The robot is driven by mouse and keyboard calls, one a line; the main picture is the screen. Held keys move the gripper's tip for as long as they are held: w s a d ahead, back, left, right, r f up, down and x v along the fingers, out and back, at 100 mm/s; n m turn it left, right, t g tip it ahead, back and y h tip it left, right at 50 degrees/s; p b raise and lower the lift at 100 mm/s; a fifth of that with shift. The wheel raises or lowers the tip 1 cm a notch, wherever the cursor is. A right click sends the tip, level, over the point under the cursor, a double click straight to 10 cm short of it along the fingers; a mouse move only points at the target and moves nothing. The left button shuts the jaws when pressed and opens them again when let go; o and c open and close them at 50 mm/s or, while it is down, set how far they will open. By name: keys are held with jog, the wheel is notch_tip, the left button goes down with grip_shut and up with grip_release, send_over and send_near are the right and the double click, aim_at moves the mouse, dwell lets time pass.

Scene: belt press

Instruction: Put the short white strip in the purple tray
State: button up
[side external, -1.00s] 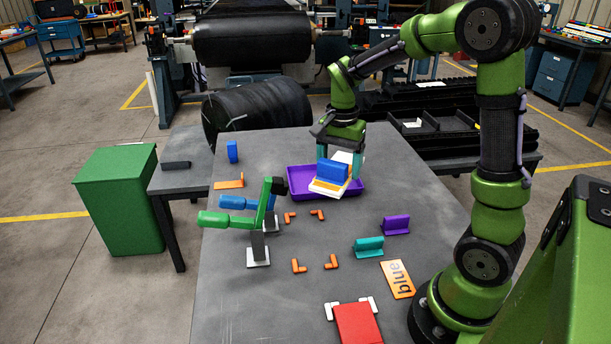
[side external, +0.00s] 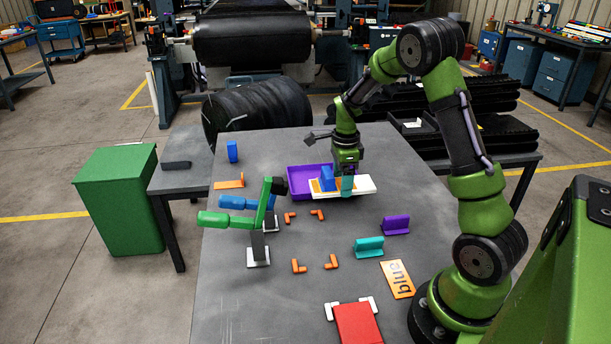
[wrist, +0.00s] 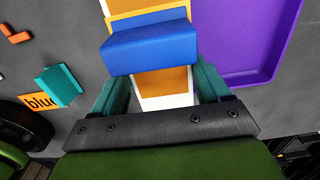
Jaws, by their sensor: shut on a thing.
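The white strip (side external: 365,184) has an orange top face and carries an upright blue block on its left part. My gripper (side external: 347,184) has its teal fingers shut across the strip, beside the blue block (side external: 326,178). In the wrist view, the strip (wrist: 180,99) runs between the fingers, and the blue block (wrist: 150,45) hides part of it. The purple tray (side external: 298,172) is just behind the strip in the side view and partly hidden by it and my gripper. In the wrist view, the tray (wrist: 250,45) lies right of the strip. The strip's height above the table is unclear.
Green and blue lever clamps (side external: 262,215) stand left of the strip. A teal block (side external: 369,248) and a purple block (side external: 396,225) stand at front right. Small orange corner pieces (side external: 317,214) lie between.

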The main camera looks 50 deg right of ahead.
jog(key=w+d, duration=0.1)
jog(key=w, duration=0.2)
jog(key=w+d, duration=0.2)
jog(key=w, duration=0.1)
jog(key=w+d+f, duration=0.1)
jog(key=w, duration=0.1)
jog(key=shift+w+d, duration=0.35)
jog(key=shift+w, duration=0.05)
jog(key=shift+w+d+f, duration=0.1)
jog(key=shift+f, duration=1.6)
jog(key=shift+f, duration=0.2)
jog(key=o, duration=1.2)
jog(key=shift+c, duration=0.2)
jog(key=shift+r, duration=0.15)
